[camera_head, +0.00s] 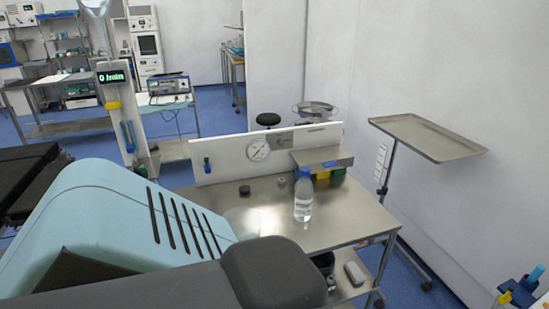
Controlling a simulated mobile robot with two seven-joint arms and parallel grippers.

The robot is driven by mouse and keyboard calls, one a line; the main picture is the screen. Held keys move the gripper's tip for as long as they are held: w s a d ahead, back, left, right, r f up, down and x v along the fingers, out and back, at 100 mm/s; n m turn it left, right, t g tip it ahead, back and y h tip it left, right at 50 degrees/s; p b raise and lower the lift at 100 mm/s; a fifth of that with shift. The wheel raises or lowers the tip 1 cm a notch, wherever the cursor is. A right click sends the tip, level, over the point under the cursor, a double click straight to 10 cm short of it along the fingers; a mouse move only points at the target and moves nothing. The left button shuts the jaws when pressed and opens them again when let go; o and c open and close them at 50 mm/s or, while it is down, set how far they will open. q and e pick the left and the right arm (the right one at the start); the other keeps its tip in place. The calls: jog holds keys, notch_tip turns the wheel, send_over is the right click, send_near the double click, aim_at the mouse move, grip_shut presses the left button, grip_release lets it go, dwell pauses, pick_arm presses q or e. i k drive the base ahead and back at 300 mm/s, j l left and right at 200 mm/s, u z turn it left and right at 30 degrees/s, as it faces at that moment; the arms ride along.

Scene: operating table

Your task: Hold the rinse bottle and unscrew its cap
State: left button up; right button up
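The rinse bottle (303,205) is clear with a white label band. It stands upright on the steel table (345,224), right of the middle of the view. Its blue cap (303,172) sits on top of the neck. Neither of my grippers shows in the head view, and nothing touches the bottle.
Behind the bottle are a steel shelf (324,156) with coloured boxes and a white panel with a gauge (258,149). A small black round object (244,190) lies left. A tray stand (430,137) is right. Large light blue and dark shapes cover the lower left.

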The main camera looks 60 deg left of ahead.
aim_at(304, 188)
jog(key=k+j+u, duration=0.1)
jog(key=u, duration=1.55)
